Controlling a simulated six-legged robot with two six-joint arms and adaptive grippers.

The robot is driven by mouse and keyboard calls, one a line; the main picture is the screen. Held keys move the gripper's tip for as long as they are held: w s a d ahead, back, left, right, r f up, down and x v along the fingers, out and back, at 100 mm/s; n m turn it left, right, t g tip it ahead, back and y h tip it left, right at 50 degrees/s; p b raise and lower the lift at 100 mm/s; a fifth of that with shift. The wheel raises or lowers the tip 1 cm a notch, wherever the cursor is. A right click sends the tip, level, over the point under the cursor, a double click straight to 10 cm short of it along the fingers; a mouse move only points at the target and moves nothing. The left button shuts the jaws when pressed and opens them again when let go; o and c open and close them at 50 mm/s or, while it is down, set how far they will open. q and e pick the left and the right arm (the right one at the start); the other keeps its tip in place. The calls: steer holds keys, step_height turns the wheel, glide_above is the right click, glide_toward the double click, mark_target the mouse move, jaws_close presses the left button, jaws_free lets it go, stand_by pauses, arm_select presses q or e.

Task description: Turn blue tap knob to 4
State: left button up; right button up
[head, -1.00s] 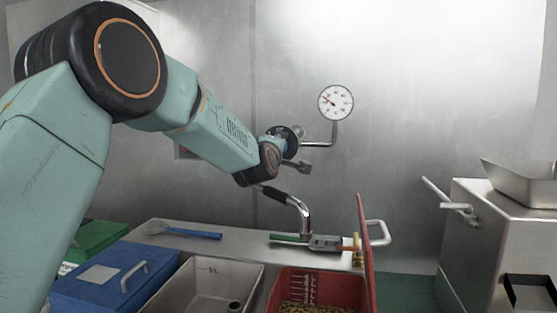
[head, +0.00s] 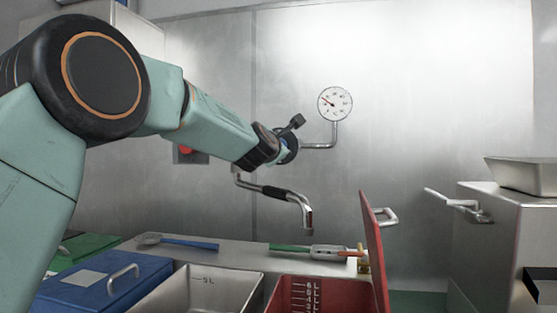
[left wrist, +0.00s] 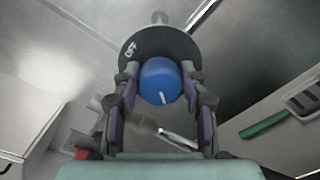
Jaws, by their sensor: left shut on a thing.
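The blue tap knob (left wrist: 160,84) sits between the two fingers of my left gripper (left wrist: 160,92) in the left wrist view, with a finger pressed on each side. A white mark on the knob points toward the bottom of the picture. The black dial (left wrist: 150,45) behind it shows OFF at its upper left; other dial marks are not readable. In the head view my left gripper (head: 285,149) is at the wall tap, shut on the knob, which is mostly hidden. The tap's curved spout (head: 308,216) hangs below. My right gripper is not in view.
A round gauge (head: 335,103) stands on a pipe right of the knob. Below are a blue lidded box (head: 75,292), a steel bin (head: 190,291) and a red container (head: 285,292) with a raised red lid (head: 374,245). A steel machine (head: 505,240) stands right.

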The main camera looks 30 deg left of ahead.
arm_select(q)
steer(key=n+b, duration=0.2)
steer(key=n, duration=0.1)
steer(key=shift+f, duration=0.15)
steer(key=shift+n+b, duration=0.75)
steer(key=shift+n, duration=0.35)
steer(key=shift+r, duration=0.2)
steer(key=o, duration=1.1)
steer(key=shift+o, duration=0.2)
steer(key=v, duration=0.7)
steer(key=shift+s, duration=0.25)
